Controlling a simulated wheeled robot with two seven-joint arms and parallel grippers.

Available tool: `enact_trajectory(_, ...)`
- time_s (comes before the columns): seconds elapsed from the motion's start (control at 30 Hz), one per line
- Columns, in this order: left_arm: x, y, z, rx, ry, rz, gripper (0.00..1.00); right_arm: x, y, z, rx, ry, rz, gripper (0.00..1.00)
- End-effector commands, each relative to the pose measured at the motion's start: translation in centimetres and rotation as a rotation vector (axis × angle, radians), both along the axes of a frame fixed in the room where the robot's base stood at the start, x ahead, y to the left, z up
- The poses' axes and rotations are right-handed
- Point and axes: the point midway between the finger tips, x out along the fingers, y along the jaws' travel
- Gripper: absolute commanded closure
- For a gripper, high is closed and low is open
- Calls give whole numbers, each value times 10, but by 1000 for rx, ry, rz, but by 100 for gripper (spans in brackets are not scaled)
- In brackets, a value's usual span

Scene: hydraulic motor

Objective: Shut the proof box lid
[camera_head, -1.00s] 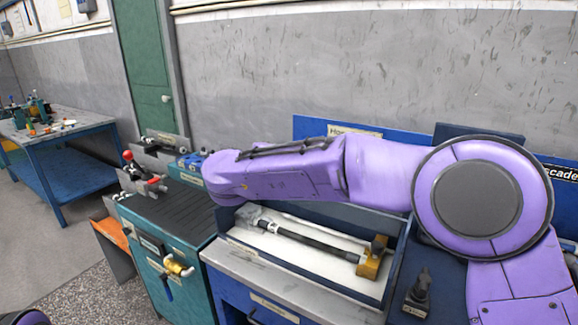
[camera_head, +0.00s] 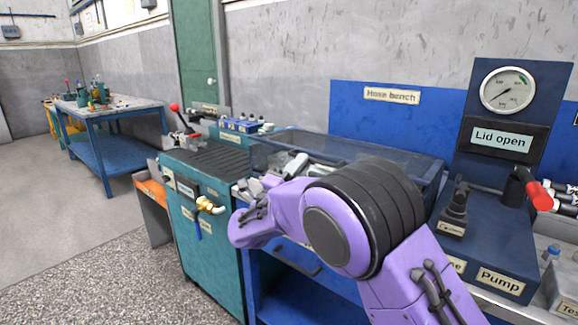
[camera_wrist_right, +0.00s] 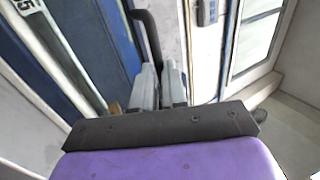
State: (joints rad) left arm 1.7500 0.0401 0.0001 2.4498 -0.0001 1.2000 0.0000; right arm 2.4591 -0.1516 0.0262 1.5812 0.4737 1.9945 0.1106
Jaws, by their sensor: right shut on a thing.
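The proof box (camera_head: 432,190) is a dark blue box on the bench, partly hidden by my right arm. Its dark see-through lid (camera_head: 360,146) lies low over it; whether it rests on the rim I cannot tell. My right gripper (camera_head: 292,165) is at the lid's left front part. In the right wrist view its two grey fingers (camera_wrist_right: 160,88) are shut on a dark curved bar, which looks like the lid handle (camera_wrist_right: 148,38). The sign on the gauge panel reads "Lid open" (camera_head: 501,139). My left gripper is out of view.
A teal cabinet (camera_head: 205,165) with a brass tap (camera_head: 210,206) stands left of the box. The pump (camera_head: 490,262) and a red-tipped lever (camera_head: 540,196) are to the right. A blue workbench (camera_head: 110,130) stands far left, with open floor before it.

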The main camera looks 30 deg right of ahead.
Motion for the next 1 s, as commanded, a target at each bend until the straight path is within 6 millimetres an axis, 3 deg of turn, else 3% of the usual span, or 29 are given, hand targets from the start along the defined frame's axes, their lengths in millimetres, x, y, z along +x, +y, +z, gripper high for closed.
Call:
enact_trajectory(0.03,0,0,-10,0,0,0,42,0,-1,-11,1,1,0,100)
enact_trajectory(0.2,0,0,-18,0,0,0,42,-1,-4,-22,2,3,-3,100)
enact_trajectory(0.73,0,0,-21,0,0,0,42,-2,-4,-29,8,9,-6,100)
enact_trajectory(0.8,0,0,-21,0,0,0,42,-2,-4,-30,9,9,-6,71)
enact_trajectory(0.83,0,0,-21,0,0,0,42,-1,-4,-30,9,9,-6,62)
enact_trajectory(1.0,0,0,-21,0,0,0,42,-1,-3,-28,7,7,-4,62)
